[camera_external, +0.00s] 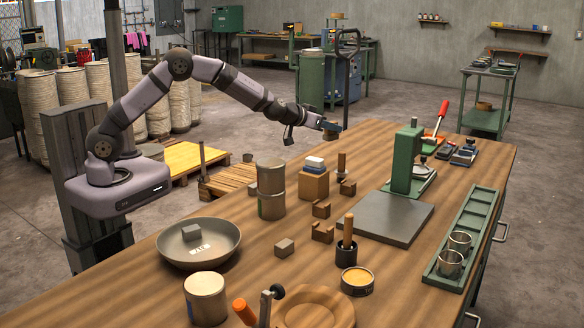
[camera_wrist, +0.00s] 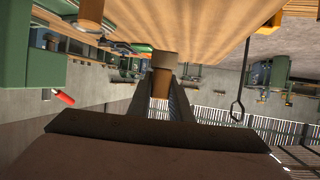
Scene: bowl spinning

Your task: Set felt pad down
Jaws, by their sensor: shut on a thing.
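My gripper (camera_external: 329,127) is over the far left edge of the wooden bench, well above it, as far as the external view shows. It is shut on a small brown piece (camera_external: 331,135), which I take for the felt pad. In the wrist view the held piece (camera_wrist: 162,82) is between the two dark fingers, tan with a wider grey-brown end (camera_wrist: 165,59). The fingers hide part of it. The wrist view looks upside down, with the bench top (camera_wrist: 200,25) at its top.
Small wooden blocks stand near the middle.

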